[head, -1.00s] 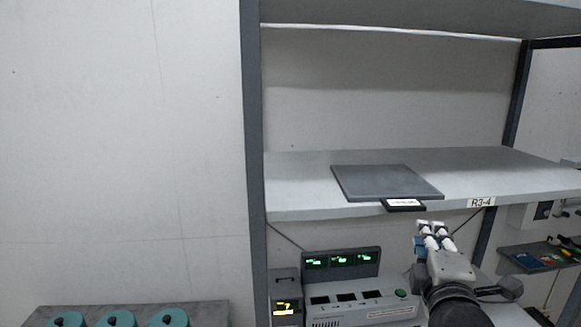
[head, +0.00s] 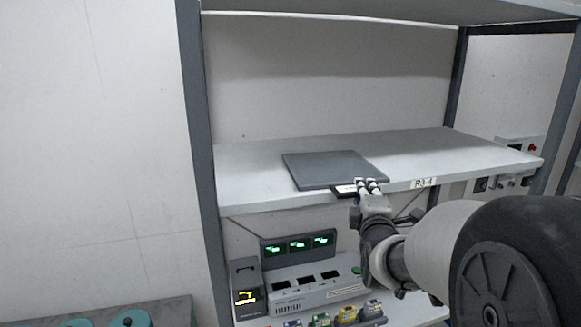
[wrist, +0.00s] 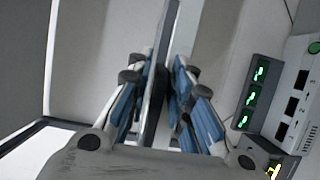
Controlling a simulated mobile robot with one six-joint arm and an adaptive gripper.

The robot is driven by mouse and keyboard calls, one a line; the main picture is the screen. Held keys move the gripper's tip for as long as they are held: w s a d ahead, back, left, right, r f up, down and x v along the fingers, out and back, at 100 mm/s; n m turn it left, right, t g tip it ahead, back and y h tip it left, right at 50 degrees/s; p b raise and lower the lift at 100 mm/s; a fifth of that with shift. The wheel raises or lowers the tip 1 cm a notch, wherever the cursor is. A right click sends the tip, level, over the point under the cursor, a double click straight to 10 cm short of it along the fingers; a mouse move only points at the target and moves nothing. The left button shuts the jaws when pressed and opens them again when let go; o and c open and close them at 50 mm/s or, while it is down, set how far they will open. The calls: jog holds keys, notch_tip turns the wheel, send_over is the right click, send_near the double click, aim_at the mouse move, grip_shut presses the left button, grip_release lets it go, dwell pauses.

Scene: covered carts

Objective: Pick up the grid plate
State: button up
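The grid plate seems to be the flat dark grey square plate (head: 333,168) on the shelf, lying flat near the front edge. A small black piece with a white label (head: 345,189) sticks out over the shelf's front edge at the plate's near side. My gripper (head: 367,182) is at that front edge, just right of the label, and partly covers it. In the wrist view my gripper (wrist: 160,85) is open. Its blue-padded fingers stand on both sides of a thin dark edge, with gaps visible. I cannot tell whether that edge is plate or shelf.
The light grey shelf (head: 450,150) carries an R3-4 label (head: 423,183) to the gripper's right. Below it stands an instrument with green displays (head: 300,243), also in the wrist view (wrist: 255,95). A dark post (head: 195,130) bounds the shelf's left. The shelf is bare right of the plate.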

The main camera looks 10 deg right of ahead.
jog(key=shift+s, duration=0.1)
grip_shut()
jog(key=shift+r, duration=0.25)
dwell(0.4)
